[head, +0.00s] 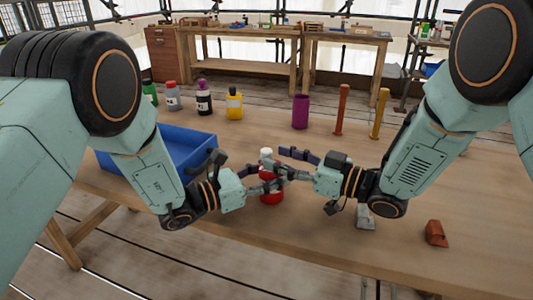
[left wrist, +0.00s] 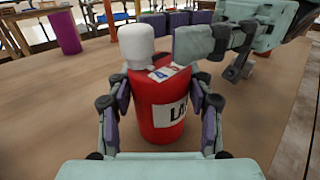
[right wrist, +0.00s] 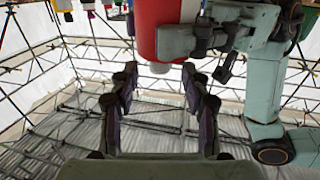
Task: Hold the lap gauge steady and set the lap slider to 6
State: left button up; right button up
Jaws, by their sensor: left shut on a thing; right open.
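The slider's setting is too small to read. My left gripper (left wrist: 160,108) has its fingers on both sides of the red body. My right gripper (head: 287,165) is open beside the gauge's top. In the right wrist view its fingers (right wrist: 160,92) are apart and empty, with the red body (right wrist: 160,16) above them.
A blue tray (head: 185,146) lies left of the gauge. Several bottles, including a yellow one (head: 234,104), stand behind with a purple cup (head: 300,111) and two upright posts (head: 342,108). A reddish block (head: 436,233) lies at the right front.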

aim_at(266, 154)
jog(key=shift+x, duration=2.15)
grip_shut()
